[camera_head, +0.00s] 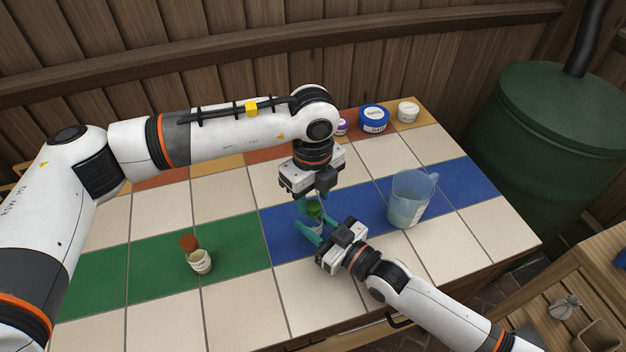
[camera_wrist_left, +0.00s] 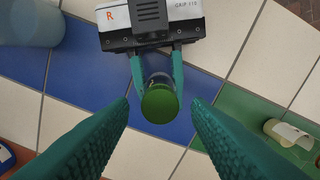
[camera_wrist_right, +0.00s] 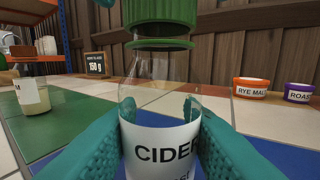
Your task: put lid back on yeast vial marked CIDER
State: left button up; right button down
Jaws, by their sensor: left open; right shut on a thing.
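The vial marked CIDER (camera_wrist_right: 160,150) is clear glass with a white label and stands upright between the fingers of my right gripper (camera_head: 318,232), which is shut on it. The vial's body is mostly hidden in the head view. A green lid (camera_wrist_left: 160,104) is at the top of the vial, and the lid also shows in the right wrist view (camera_wrist_right: 160,43). I cannot tell whether it is fully seated. My left gripper (camera_wrist_left: 160,110) is open above the vial, its fingers spread on both sides of the lid and apart from it.
A blue-tinted jug (camera_head: 409,200) stands right of my grippers. Blue (camera_head: 374,118) and white (camera_head: 408,112) tubs stand at the back. The front white tiles are largely clear.

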pick_arm(q)
jog(key=shift+f, duration=0.7)
